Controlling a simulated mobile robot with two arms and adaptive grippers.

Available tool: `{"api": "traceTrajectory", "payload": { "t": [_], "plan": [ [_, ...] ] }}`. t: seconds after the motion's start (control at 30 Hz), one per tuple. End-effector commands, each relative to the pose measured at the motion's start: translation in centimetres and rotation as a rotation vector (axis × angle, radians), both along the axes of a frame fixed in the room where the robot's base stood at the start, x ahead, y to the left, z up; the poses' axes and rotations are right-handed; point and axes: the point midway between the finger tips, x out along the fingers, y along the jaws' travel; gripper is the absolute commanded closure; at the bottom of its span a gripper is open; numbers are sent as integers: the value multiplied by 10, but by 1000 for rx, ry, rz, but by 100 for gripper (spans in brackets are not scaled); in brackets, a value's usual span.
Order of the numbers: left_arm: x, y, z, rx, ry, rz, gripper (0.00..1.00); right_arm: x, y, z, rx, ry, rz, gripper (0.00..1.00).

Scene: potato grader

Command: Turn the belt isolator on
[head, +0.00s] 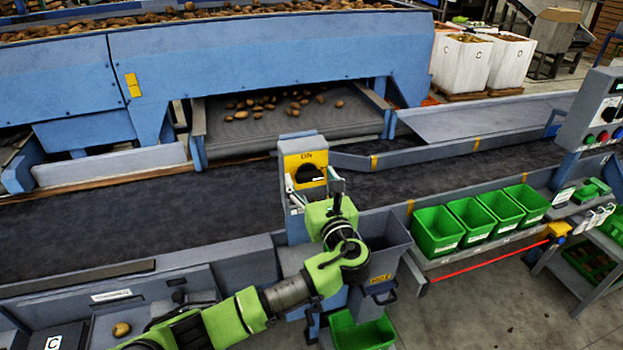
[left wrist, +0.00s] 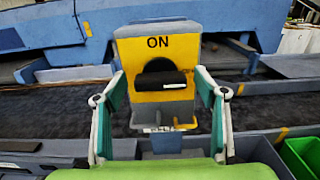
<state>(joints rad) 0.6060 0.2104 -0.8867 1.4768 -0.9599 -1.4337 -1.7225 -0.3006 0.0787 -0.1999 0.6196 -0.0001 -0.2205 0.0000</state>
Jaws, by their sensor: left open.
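The belt isolator is a yellow plate (head: 292,162) on a grey-blue post beside the belt, marked ON at its top. In the left wrist view its yellow face (left wrist: 187,52) is straight ahead. Its black handle (left wrist: 160,79) lies crosswise, level, below the ON mark. My left gripper (head: 314,190) is open in front of the isolator. In the left wrist view its two fingers stand on either side of the handle, apart from each other. I cannot tell whether they touch it. A small label below the plate is partly readable. My right gripper is not in view.
A dark conveyor belt (head: 170,205) runs behind the post. A grey bin (head: 385,245) stands close to the right of my arm. Green crates (head: 437,231) line the belt's right side. A control box (head: 597,105) with coloured buttons is at far right.

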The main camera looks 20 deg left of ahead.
Motion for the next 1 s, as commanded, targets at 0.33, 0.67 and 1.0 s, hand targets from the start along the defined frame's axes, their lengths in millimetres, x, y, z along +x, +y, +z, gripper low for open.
{"api": "traceTrajectory", "payload": {
  "t": [0.33,0.67,1.0],
  "plan": [
    [0,0,0,0,0,0,73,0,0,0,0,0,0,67],
    [-1,0,-3,-69,-45,1,73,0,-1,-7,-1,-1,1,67],
    [-2,1,-5,-298,-197,1,73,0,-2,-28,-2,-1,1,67]
  ]
}}
